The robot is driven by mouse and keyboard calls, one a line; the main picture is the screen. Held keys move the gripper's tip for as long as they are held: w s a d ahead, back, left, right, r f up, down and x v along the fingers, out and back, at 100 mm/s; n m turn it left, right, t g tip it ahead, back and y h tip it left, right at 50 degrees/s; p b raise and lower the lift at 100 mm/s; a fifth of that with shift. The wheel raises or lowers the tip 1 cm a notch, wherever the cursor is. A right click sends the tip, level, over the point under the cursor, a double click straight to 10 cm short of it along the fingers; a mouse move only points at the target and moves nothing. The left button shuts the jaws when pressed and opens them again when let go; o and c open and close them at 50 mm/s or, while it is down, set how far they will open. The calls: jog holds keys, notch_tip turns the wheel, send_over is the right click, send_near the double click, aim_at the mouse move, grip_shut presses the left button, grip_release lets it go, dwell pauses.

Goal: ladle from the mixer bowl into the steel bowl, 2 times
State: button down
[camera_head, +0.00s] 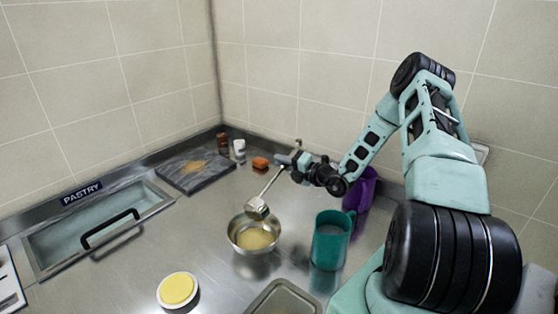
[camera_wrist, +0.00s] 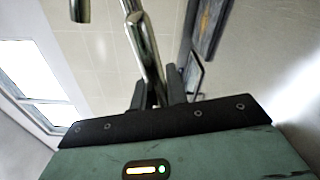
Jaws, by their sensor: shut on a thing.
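A round steel bowl (camera_head: 233,232) with pale yellow contents stands on the steel counter in the head view. It is the only such bowl I can make out; no separate mixer bowl is identifiable. My gripper (camera_head: 297,170) is above and to the right of the bowl, shut on the handle of a ladle (camera_head: 257,208). The ladle slants down to the left, its cup over the bowl's back rim. Whether the cup holds anything is not clear. In the wrist view, the shiny ladle handle (camera_wrist: 145,50) passes between my dark fingers (camera_wrist: 158,92).
A teal jug (camera_head: 330,242) and a purple jug (camera_head: 361,190) stand right of the bowl. A yellow-topped round dish (camera_head: 178,290) and a metal tray (camera_head: 284,299) are in front. A dark board (camera_head: 195,176), small bottles (camera_head: 239,150) and an inset labelled PASTRY (camera_head: 95,222) lie left.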

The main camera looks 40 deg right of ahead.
jog(key=d+f+m+b, duration=0.3)
jog(key=f+m, duration=0.2)
jog(key=f, duration=0.2)
jog(key=shift+w+d, duration=0.3)
jog(key=shift+w, duration=0.15)
dwell(1.5)
